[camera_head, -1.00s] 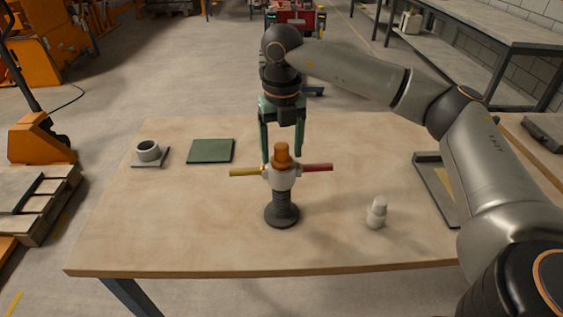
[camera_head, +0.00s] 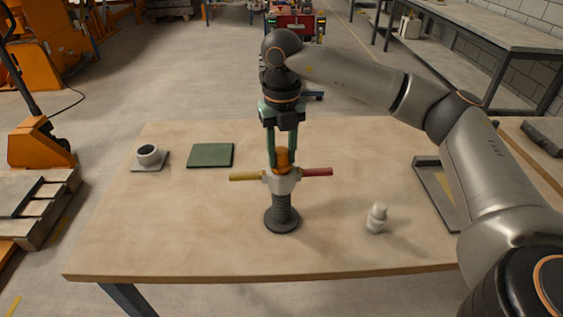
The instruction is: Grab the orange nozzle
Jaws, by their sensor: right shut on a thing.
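The orange nozzle (camera_head: 282,160) stands upright on top of a white hub (camera_head: 282,181). The hub has a yellow arm (camera_head: 246,177) on its left and a red arm (camera_head: 317,172) on its right, and sits on a black ribbed post with a round base (camera_head: 282,219). My right gripper (camera_head: 283,157) points straight down with its green fingers around the nozzle and is shut on it. The fingers partly cover the nozzle. My left gripper is not in view.
A white bottle-like piece (camera_head: 376,219) stands right of the post. A green square pad (camera_head: 211,155) and a grey ring on a small plate (camera_head: 148,155) lie at the left. A dark-rimmed tray (camera_head: 428,187) is at the right. The front of the wooden table (camera_head: 170,235) is clear.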

